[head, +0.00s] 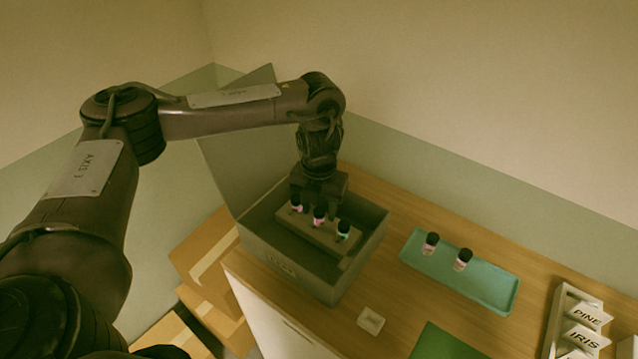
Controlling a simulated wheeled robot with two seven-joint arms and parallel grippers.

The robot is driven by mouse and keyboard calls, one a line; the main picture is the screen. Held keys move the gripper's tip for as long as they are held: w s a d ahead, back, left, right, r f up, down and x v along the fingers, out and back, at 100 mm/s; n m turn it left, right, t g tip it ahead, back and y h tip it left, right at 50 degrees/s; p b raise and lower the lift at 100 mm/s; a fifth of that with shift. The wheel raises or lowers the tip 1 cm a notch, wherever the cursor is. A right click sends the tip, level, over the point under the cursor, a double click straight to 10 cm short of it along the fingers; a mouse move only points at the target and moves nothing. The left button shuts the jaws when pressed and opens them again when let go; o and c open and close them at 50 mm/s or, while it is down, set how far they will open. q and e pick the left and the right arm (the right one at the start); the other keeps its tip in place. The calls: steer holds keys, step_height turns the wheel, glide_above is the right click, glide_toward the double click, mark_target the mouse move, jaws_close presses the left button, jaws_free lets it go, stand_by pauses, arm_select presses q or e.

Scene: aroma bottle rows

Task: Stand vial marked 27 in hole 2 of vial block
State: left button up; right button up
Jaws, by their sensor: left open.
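A vial block (318,232) sits inside a grey open box on the left part of the table. Three dark-capped vials stand in a row in it: a left one (296,208), a middle one (319,219) with a pink label, and a right one (344,231) with a greenish label. Two more dark-capped vials, one (430,244) and another (463,260), stand on a teal tray. The numbers are too small to read, so I cannot tell which vial is 27. My left gripper (318,204) is open, pointing down over the block at the left and middle vials. My right gripper is out of view.
The grey box (316,281) has raised walls around the block. The teal tray (489,287) lies to its right. Bare wood lies between box and tray.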

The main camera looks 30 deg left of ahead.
mark_target(319, 211)
arm_select(q)
step_height(319, 211, up, 10)
steer(key=shift+r+p, duration=0.2)
steer(key=shift+p, duration=0.15)
stand_by(0.5)
